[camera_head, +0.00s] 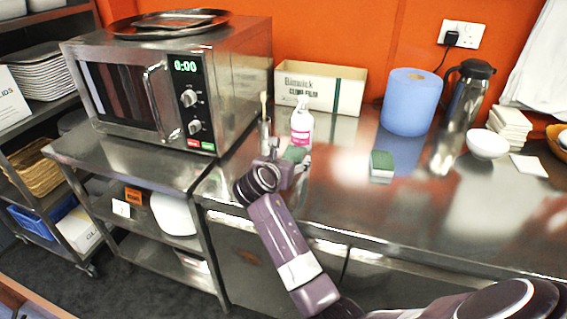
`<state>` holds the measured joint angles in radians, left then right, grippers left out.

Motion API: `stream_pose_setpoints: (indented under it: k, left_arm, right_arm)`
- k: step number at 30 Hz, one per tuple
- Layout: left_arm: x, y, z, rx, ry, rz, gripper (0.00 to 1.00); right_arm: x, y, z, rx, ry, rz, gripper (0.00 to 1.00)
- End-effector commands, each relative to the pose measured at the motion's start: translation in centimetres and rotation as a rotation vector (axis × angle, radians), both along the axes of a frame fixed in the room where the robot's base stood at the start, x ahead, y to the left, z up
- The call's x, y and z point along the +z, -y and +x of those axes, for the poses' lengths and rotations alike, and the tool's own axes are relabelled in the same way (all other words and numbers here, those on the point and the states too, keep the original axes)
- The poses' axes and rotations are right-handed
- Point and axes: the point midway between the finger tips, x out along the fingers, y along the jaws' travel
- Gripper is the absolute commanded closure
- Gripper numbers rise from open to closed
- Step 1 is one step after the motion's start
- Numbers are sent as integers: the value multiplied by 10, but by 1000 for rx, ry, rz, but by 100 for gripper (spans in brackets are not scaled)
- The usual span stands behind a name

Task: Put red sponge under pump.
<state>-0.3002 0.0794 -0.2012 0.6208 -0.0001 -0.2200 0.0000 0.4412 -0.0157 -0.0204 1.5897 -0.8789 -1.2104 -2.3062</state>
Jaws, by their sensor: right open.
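A white pump bottle (301,124) with a pink label stands upright on the steel counter near the microwave. A green-topped block (295,153), which looks like a sponge, lies just in front of the bottle, partly hidden by my right gripper. A second block, green on top and pale below, looks like a sponge (381,166) and lies on the counter to the right. I see no clearly red sponge. My right gripper (284,160) is open, low over the counter at the near block; I cannot tell if it touches it. My left gripper is not in view.
A microwave (150,90) stands at left. A cling film box (320,88), blue paper roll (411,102), steel flask (464,110) and white bowl (487,145) line the back. The counter (420,215) is clear at front right.

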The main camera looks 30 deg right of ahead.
Motion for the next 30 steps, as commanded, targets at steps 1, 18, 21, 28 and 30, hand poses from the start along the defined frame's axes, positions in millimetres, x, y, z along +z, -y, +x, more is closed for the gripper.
stream_pose_setpoints:
  k: [1,18,21,28,30]
  left_arm:
    - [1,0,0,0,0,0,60]
    - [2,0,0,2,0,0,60]
    - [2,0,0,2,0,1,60]
    - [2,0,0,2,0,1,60]
    - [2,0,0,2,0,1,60]
  right_arm:
    - [4,-9,-7,2,2,3,36]
    - [27,-50,-43,0,0,1,36]
    - [27,-50,-43,0,0,1,36]
    - [27,-50,-42,0,1,1,36]
    - [27,-50,-42,0,1,1,36]
